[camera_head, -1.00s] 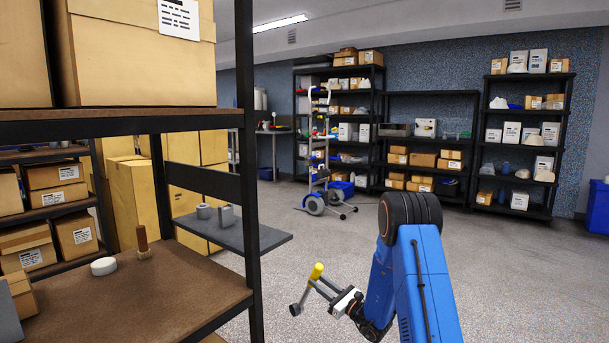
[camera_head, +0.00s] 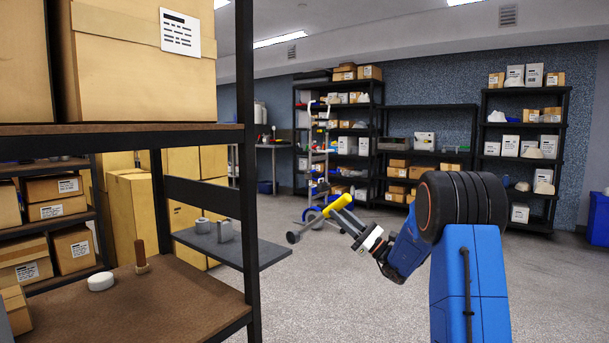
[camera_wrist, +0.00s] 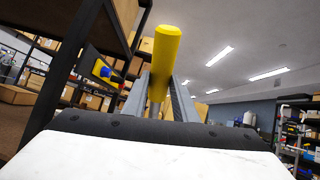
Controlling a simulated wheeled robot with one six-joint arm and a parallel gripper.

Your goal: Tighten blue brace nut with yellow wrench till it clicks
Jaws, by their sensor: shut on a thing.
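The yellow wrench (camera_head: 338,205) is held in my gripper (camera_head: 350,222), out in the air right of the near rack's side shelf. Its grey shaft and round head (camera_head: 293,237) point left, toward that shelf, with a gap between. In the wrist view the yellow handle (camera_wrist: 166,50) stands up between the two grey fingers of my gripper (camera_wrist: 160,95), which are shut on it. A small blue piece (camera_wrist: 103,70) with yellow beside it shows on the dark rack in the wrist view. I cannot tell whether it is the brace nut. I see no blue nut in the head view.
The near rack's post (camera_head: 246,180) stands left of the wrench. A grey side shelf (camera_head: 260,250) holds grey round parts (camera_head: 225,230). A white disc (camera_head: 101,281) and a brown peg (camera_head: 140,255) stand on the brown board.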

